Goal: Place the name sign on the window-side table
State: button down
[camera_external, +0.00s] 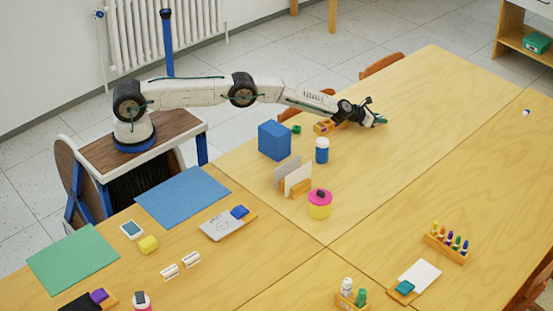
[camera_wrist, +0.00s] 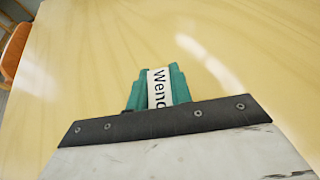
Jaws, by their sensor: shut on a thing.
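My gripper (camera_external: 380,121) is stretched out over the far table (camera_external: 425,85), beyond the blue box. The sign cannot be made out in the external view. Bare wooden tabletop (camera_wrist: 250,60) lies ahead of the sign; whether the sign touches it, I cannot tell. Two more small white signs (camera_external: 170,272) (camera_external: 191,259) lie on the near left table.
An orange chair (camera_external: 381,64) stands at the table's far edge. The tabletop right of the gripper is clear.

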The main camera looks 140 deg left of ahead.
jog(key=shift+f, duration=0.1)
jog(key=c, duration=1.3)
grip_release()
jog(key=shift+o, duration=0.2)
jog(key=shift+v, duration=2.05)
